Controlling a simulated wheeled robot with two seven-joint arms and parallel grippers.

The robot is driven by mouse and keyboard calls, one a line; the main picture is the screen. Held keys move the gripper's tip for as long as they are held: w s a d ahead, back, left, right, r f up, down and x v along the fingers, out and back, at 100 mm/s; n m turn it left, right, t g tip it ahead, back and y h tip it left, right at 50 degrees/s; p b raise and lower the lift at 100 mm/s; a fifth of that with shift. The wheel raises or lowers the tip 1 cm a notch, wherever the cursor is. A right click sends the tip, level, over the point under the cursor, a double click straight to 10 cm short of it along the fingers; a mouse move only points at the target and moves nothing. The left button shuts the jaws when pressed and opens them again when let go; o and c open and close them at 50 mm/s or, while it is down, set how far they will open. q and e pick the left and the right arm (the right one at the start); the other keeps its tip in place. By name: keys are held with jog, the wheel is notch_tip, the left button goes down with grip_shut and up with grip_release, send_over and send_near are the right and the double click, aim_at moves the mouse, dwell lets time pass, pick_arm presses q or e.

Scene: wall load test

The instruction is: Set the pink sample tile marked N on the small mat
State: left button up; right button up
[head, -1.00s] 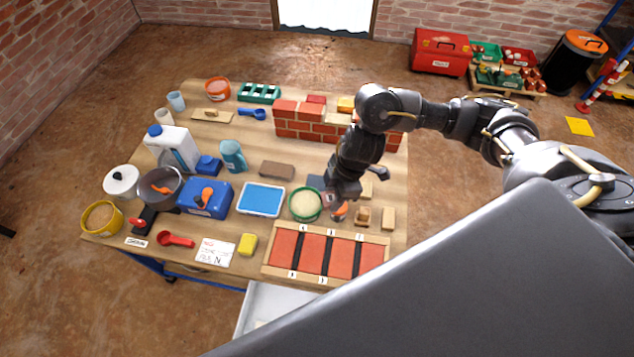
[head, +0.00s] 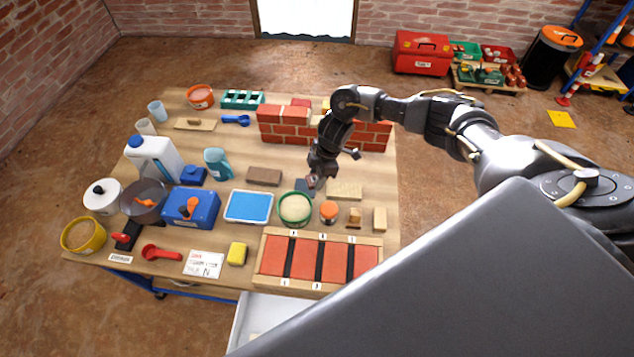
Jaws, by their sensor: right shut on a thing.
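My right gripper (head: 312,184) is pointing down just above the small dark grey-blue mat (head: 301,188), near the middle of the table. It is shut on a small pinkish thing, which I take for the pink sample tile (head: 313,179); it is mostly hidden by the fingers. The N mark on it is too small to read, and I cannot tell whether the tile touches the mat. My right arm comes in from the right. My left gripper is out of view.
A green-rimmed bowl (head: 295,208) and an orange-lidded jar (head: 328,211) stand in front of the mat. A brick wall (head: 285,124) stands behind, a brown block (head: 264,176) to the left, and a tan block (head: 345,190) to the right. A framed red-panel board (head: 334,263) lies in front.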

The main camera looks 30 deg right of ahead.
jog(key=shift+w+f, duration=0.1)
jog(key=shift+w+d+f, duration=0.15)
jog(key=shift+w+f, duration=0.05)
jog(key=shift+f, duration=1.55)
jog(key=shift+f+b, duration=0.1)
jog(key=shift+b, duration=0.2)
jog(key=o, duration=0.9)
